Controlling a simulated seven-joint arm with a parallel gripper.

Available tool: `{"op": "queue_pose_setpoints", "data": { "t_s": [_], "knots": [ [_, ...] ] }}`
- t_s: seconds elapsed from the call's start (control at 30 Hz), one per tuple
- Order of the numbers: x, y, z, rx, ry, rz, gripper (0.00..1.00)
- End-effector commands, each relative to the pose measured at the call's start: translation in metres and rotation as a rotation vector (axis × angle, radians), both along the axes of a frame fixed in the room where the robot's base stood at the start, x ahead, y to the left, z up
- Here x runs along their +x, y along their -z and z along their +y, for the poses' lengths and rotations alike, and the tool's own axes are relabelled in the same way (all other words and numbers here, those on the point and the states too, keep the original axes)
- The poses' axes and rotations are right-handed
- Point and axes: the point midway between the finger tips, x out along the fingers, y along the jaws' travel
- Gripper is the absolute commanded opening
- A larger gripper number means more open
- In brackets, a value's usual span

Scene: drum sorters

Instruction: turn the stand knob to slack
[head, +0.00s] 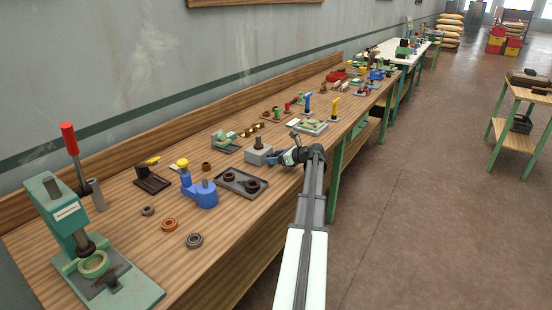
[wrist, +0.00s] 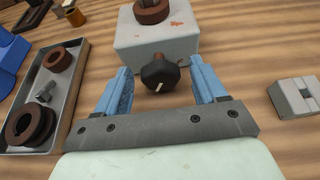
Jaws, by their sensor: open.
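The stand (wrist: 156,38) is a light grey block with a brown ring on top, at the top middle of the wrist view. It also shows in the head view (head: 259,155), left of my gripper. Its knob (wrist: 160,76) is dark, with a short white mark, on the face toward my gripper. My gripper (wrist: 160,84) is open, with one blue finger on each side of the knob. A gap shows between each finger and the knob. In the head view my gripper (head: 277,158) is at the stand, and the arm hides the knob there. No slack label is readable.
A grey tray (wrist: 77,120) with brown rings and a bolt lies left of the gripper. A small grey block (wrist: 296,97) lies to the right. A green press (head: 85,250) and a blue fixture (head: 200,193) stand further left on the wooden bench (head: 120,205).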

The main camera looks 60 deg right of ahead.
Motion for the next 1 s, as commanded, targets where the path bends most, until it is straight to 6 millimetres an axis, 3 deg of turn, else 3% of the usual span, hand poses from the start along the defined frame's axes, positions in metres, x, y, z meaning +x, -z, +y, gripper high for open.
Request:
{"op": "queue_pose_setpoints", "data": {
  "t_s": [0.07,0.6,1.0],
  "knots": [
    [-0.0001,0.0,0.0001,0.0,0.0,0.0,0.67],
    [-0.0002,-0.0001,0.0002,0.0,-0.001,0.0,0.15],
    [-0.0006,0.0001,0.0026,-0.096,-0.001,0.001,0.14]
  ]
}}
